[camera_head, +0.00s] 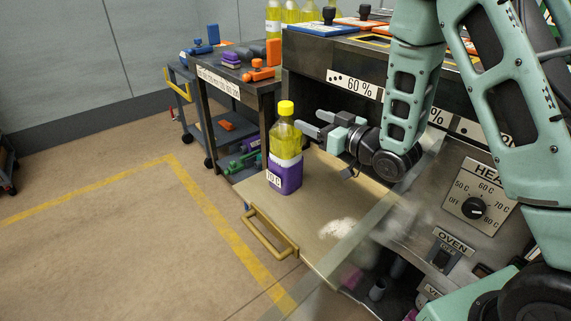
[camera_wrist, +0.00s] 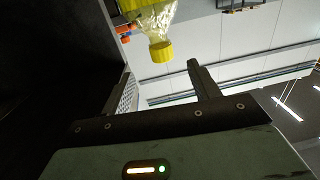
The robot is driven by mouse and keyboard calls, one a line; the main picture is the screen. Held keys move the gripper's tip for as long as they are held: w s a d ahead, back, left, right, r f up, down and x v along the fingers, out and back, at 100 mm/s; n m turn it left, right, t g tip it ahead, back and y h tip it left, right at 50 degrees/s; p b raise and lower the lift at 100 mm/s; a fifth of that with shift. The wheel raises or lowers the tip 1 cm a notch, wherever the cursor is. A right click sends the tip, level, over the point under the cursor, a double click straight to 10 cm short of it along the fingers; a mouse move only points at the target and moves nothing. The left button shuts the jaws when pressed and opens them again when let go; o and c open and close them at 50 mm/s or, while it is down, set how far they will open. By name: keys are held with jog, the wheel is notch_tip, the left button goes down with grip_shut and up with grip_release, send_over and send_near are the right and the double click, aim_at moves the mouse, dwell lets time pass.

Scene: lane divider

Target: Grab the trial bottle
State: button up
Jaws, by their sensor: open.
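A bottle (camera_head: 285,150) with yellow liquid, a yellow cap and a purple lower part labelled "70 C" stands upright on the open oven door. My gripper (camera_head: 312,131) is open and sideways, just right of the bottle's upper half, with its fingers pointing towards it. In the wrist view the bottle's yellow cap and clear neck (camera_wrist: 157,32) show at the top, beyond and between the open fingers (camera_wrist: 160,85). Nothing is between the fingertips. I cannot tell whether a fingertip touches the bottle.
The lowered oven door (camera_head: 318,245) has a yellow handle (camera_head: 270,233) and a white powdery patch. The oven front with its dial (camera_head: 473,208) is at right. A dark table (camera_head: 235,80) behind holds orange and purple items. Several yellow bottles stand at the back. The floor at left is clear.

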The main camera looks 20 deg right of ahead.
aim_at(292, 111)
jog(key=x, duration=0.6)
jog(key=shift+w+a+r, duration=0.1)
jog(key=shift+w, duration=0.1)
jog(key=shift+x, duration=2.7)
jog(key=shift+s+a, duration=0.1)
jog(key=shift+a, duration=0.05)
grip_shut()
